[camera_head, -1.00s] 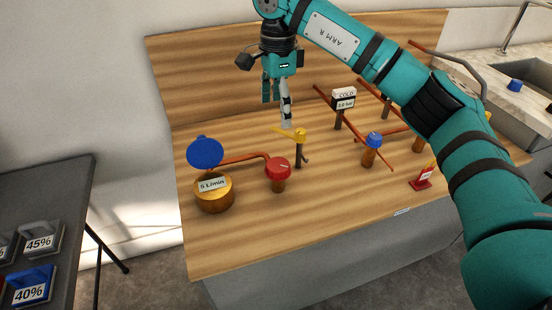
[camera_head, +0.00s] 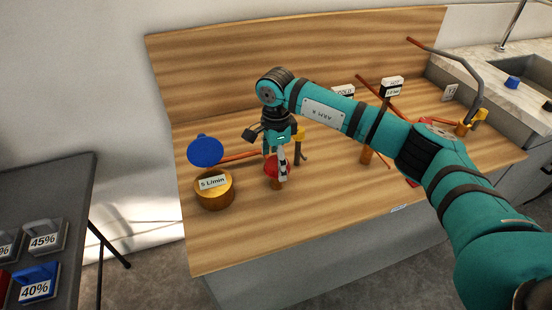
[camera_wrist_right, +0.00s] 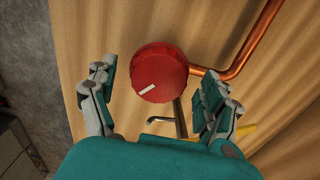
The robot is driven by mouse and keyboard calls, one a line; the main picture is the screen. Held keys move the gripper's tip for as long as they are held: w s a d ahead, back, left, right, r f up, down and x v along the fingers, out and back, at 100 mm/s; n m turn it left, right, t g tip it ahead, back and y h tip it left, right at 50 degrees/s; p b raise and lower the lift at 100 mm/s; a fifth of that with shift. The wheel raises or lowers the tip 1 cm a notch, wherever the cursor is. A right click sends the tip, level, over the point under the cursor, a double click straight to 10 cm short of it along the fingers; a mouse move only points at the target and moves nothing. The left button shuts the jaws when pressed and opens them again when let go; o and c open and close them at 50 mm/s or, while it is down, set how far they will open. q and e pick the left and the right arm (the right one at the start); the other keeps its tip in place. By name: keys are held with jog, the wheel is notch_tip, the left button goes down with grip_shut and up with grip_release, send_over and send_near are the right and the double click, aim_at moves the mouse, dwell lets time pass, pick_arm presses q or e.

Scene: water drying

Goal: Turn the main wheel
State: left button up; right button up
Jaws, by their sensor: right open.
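The red round wheel (camera_head: 270,168) stands on a short post on the wooden bench and is partly covered by my right gripper. In the right wrist view the red wheel (camera_wrist_right: 160,68) has a white mark on its top and shows between the two spread fingers. My right gripper (camera_head: 276,166) points down over the wheel, open. Its fingers also show in the right wrist view (camera_wrist_right: 152,76), one on each side of the wheel, with visible gaps. I cannot tell whether the fingertips reach down beside it. My left gripper is not in view.
A copper pipe (camera_wrist_right: 246,50) runs beside the wheel. A yellow-handled valve (camera_head: 299,134) stands close behind it. The bench front (camera_head: 300,220) is clear.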

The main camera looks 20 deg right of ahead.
jog(key=c, duration=1.2)
